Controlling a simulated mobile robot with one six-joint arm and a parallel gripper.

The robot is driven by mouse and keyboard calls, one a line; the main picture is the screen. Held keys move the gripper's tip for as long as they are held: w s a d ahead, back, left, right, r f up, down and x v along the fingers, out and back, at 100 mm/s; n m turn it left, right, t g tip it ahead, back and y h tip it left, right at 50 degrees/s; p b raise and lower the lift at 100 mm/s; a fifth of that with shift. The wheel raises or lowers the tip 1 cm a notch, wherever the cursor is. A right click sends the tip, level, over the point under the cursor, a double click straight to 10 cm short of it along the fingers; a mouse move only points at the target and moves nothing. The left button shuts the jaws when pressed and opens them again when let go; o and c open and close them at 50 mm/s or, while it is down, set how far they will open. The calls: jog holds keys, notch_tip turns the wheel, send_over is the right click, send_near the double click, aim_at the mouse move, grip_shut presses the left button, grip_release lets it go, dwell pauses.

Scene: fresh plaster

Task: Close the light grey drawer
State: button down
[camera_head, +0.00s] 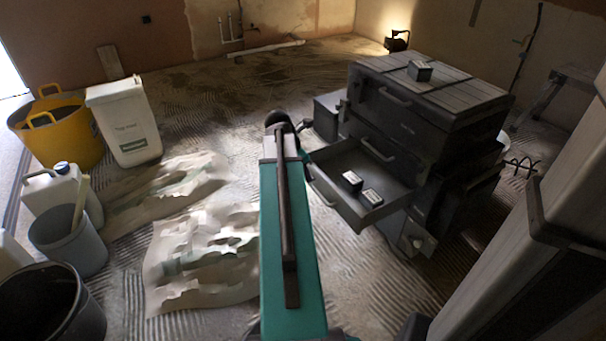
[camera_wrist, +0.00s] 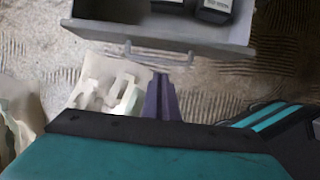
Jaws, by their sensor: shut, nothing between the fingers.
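The light grey drawer (camera_head: 336,200) is pulled out of a dark cabinet (camera_head: 425,110) right of centre in the head view. Two small dark boxes with pale labels (camera_head: 352,180) lie inside it. In the wrist view, the drawer's front (camera_wrist: 165,35) crosses the top, with a thin bar handle (camera_wrist: 158,55) on it. My gripper (camera_wrist: 162,78) is shut and empty. Its fingertips are close to the handle in that picture; I cannot tell if they touch it. In the head view my arm hides most of the gripper.
Another small box (camera_head: 420,70) sits on the cabinet top. Torn paper sheets (camera_head: 205,255) lie on the ridged floor at left. A yellow tub (camera_head: 62,135), a white bin (camera_head: 125,120), and buckets (camera_head: 68,240) stand further left. Floor behind my arm is mostly clear.

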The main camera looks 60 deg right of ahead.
aim_at(321, 180)
jog(key=shift+s+d+f+b, duration=0.55)
jog(key=shift+d+f+b, duration=0.15)
jog(key=shift+d+f, duration=0.2)
jog(key=shift+s+d+f+b, duration=0.55)
jog(key=shift+d+f+b, duration=0.15)
jog(key=shift+d+f, duration=0.15)
jog(key=shift+s+d+f+b, duration=0.55)
jog(key=shift+d+f+b, duration=0.15)
jog(key=shift+d+f, duration=0.15)
